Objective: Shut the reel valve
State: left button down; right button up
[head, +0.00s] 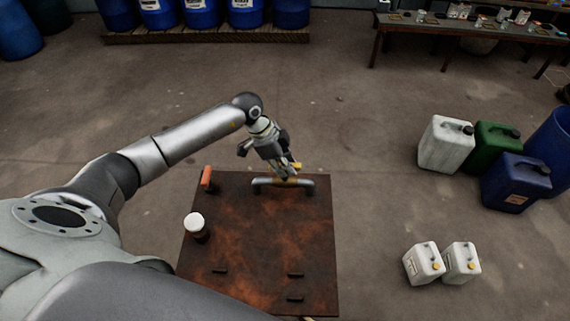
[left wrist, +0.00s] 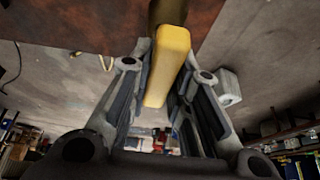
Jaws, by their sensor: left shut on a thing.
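The valve is a short grey pipe (head: 305,183) with bent ends at the far edge of the rusty brown table. Its yellow handle (head: 296,166) shows beside my fingers, partly hidden by them. In the left wrist view the yellow handle (left wrist: 167,65) is a long bar between the two fingers, coming from the table edge. My left gripper (head: 287,170) reaches down over the pipe and is shut on the yellow handle. The pipe's middle is partly covered by the gripper. My right gripper is not in view.
The rusty table (head: 262,235) also carries an orange-handled piece (head: 207,178), a white-capped dark jar (head: 195,224) and small dark bars. Jerrycans (head: 446,145) stand on the floor at right. Blue drums (head: 200,10) and a bench (head: 470,30) are behind. The floor beyond the table is clear.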

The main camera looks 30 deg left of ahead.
pick_arm(q)
jog(key=shift+w+m, duration=0.1)
jog(key=shift+m, duration=0.4)
jog(key=shift+m+g+h+b, duration=0.3)
jog(key=shift+m+g+b, duration=0.3)
jog(key=shift+m, duration=0.5)
jog(key=m+g+b, duration=0.1)
jog(key=m, duration=0.1)
jog(key=m+b, duration=0.2)
jog(key=m, duration=0.1)
jog(key=shift+g, duration=0.4)
jog(key=m+g+b, duration=0.1)
jog(key=m, duration=0.2)
jog(key=m+y+b, duration=0.1)
jog(key=m+b, duration=0.1)
jog(key=shift+m+g, duration=0.4)
jog(key=shift+m+g+y+b, duration=0.5)
jog(key=shift+m+y+b, duration=0.3)
jog(key=shift+m+b, duration=0.75)
jog(key=shift+r+m, duration=0.1)
jog(key=shift+m, duration=0.35)
jog(key=c, duration=1.3)
grip_release()
jog(key=shift+c, duration=0.2)
